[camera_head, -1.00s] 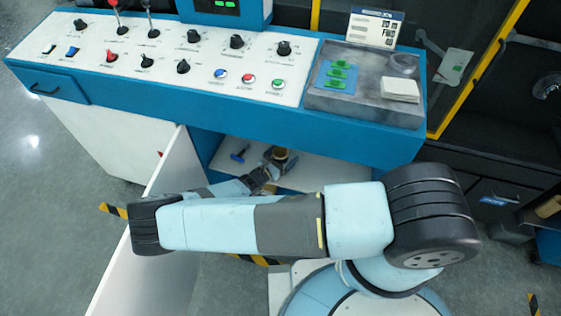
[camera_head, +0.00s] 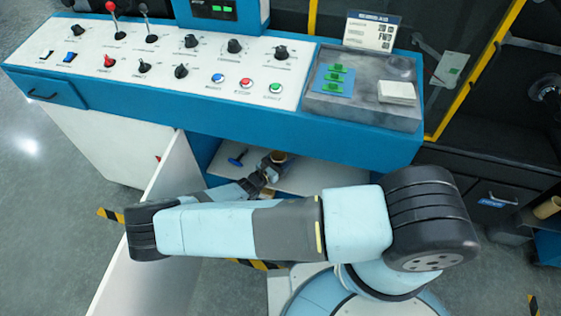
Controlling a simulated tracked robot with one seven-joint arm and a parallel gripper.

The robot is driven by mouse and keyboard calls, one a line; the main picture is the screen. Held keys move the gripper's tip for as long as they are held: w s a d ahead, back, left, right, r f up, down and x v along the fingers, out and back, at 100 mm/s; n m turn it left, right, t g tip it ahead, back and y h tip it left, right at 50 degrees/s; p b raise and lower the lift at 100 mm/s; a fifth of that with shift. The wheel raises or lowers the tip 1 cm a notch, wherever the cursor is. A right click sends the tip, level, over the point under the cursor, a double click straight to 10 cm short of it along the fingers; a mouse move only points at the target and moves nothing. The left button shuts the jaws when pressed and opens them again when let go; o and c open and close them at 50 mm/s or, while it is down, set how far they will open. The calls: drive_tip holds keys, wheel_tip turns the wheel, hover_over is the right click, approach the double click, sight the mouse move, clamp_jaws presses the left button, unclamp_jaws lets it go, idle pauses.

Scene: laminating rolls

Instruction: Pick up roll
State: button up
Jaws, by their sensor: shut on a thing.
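A small tan roll (camera_head: 279,156) is in the open shelf space under the blue-edged control console. Only its upper part shows. My gripper (camera_head: 273,163) reaches into this space and is shut on the roll; its fingers are small and partly hidden. I cannot tell whether the roll still touches the shelf (camera_head: 310,180). My pale blue arm crosses the front of the opening and hides part of the shelf.
A blue-handled tool (camera_head: 237,159) lies on the shelf left of the gripper. An open white door panel (camera_head: 150,235) stands at the left of the opening. The console (camera_head: 270,115) overhangs the gripper. Another tan roll (camera_head: 547,208) is at the far right.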

drive_tip(key=shift+r, duration=0.45)
drive_tip(key=s+a+r, duration=0.7)
drive_tip(key=s+r, duration=0.4)
drive_tip(key=s, duration=0.1)
drive_tip(key=shift+a+r, duration=0.15)
drive_tip(key=shift+r, duration=0.25)
